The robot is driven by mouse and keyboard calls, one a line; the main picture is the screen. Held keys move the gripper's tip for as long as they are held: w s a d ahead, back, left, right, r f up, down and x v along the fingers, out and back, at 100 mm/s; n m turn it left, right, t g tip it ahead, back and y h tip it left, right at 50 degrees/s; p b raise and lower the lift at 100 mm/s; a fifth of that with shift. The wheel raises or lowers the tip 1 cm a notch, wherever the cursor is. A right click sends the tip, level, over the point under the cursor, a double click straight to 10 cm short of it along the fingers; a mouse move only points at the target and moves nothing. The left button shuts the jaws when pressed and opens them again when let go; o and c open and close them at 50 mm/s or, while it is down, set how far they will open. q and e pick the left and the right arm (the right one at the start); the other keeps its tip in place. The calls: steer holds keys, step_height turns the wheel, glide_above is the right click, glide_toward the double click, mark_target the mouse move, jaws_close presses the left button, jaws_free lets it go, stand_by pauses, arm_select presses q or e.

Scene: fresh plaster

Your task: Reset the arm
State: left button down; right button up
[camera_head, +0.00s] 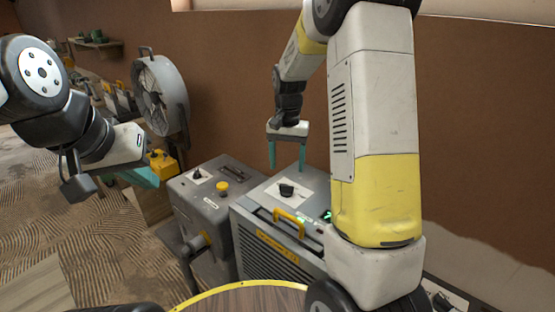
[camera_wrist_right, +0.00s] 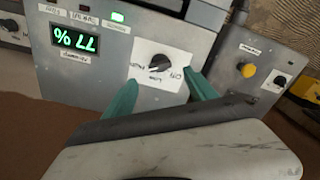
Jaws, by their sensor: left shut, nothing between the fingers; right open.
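My right gripper (camera_head: 287,155) hangs from the raised right arm, fingers down, over a grey machine (camera_head: 250,250) with a black dial (camera_head: 286,190) on a white plate. Its two teal fingers are apart with nothing between them. In the right wrist view the right gripper (camera_wrist_right: 162,95) is open, its tips at either side of the dial (camera_wrist_right: 160,62); I cannot tell whether they touch the panel. My left gripper (camera_head: 142,176) is at the left, above the floor, its teal fingers shut and empty, partly hidden by its own wrist.
A second grey machine (camera_head: 212,210) with a yellow button (camera_head: 222,187) stands to the left. A green display (camera_wrist_right: 80,40) is lit near the dial. A fan (camera_head: 160,95) stands behind. A round wooden top (camera_head: 245,299) with a yellow rim is in front. A brown wall (camera_head: 470,130) closes the back.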

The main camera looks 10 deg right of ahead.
steer(key=s+r+n+t+y, duration=0.2)
steer(key=s+r+t, duration=0.1)
steer(key=s+r, duration=0.75)
steer(key=s+a+r+n+t, duration=0.1)
steer(key=s+r, duration=0.1)
steer(key=s, duration=0.4)
steer(key=s+a+r+n+t, duration=0.1)
steer(key=s+r+n+t, duration=0.1)
steer(key=s, duration=0.5)
steer(key=shift+s+r, duration=0.15)
steer(key=shift+r, duration=0.1)
